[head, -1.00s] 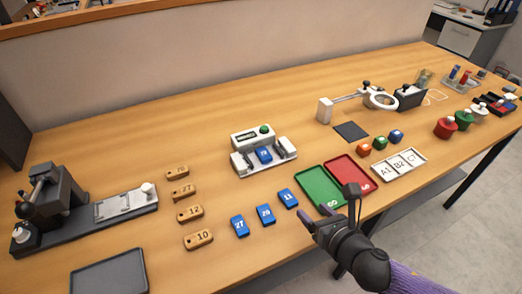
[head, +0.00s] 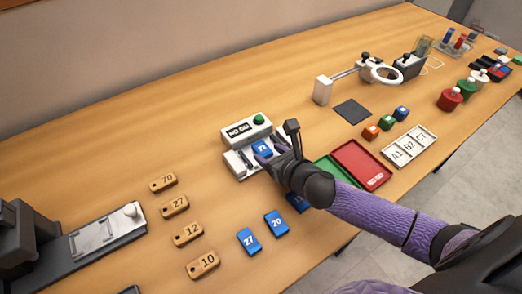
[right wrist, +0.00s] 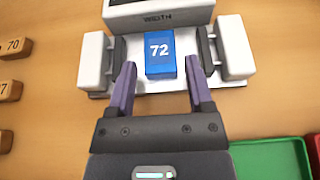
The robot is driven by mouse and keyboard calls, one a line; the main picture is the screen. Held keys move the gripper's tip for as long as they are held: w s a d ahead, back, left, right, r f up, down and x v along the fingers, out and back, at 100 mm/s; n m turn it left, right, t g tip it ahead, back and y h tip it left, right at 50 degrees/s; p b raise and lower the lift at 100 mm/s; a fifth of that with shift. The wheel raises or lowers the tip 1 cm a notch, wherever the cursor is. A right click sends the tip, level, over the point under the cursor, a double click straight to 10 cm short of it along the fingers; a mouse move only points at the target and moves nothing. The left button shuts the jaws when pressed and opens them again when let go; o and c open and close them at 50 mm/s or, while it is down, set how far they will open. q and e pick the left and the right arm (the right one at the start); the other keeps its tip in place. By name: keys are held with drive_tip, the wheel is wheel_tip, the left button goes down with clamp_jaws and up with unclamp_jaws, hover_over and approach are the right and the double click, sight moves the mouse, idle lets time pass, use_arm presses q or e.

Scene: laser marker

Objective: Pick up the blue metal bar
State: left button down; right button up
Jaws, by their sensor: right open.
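A blue metal bar marked 72 (right wrist: 160,53) sits in the white measuring device (head: 247,128) between its two jaws; it also shows in the head view (head: 262,149). My right gripper (right wrist: 161,82) is open and empty. Its two purple fingers are spread on the near side of this bar, one toward each side, and it is not closed on it. Other blue bars lie on the table in front, marked 27 (head: 249,242) and 20 (head: 276,223); a third (head: 297,202) is partly hidden by my right arm. My left gripper is not in view.
A green tray (right wrist: 270,160) and a red tray (head: 362,165) lie right of the device. Wooden tags (head: 188,234) stand in a column to the left. A dark fixture (head: 85,245) is at far left. The table behind the device is clear.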

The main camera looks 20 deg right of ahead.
sight(262, 150)
drive_tip(key=shift+b+x, duration=0.3)
drive_tip(key=shift+x, duration=0.95)
drive_tip(key=shift+s, duration=0.1)
clamp_jaws()
drive_tip(key=shift+r, duration=0.1)
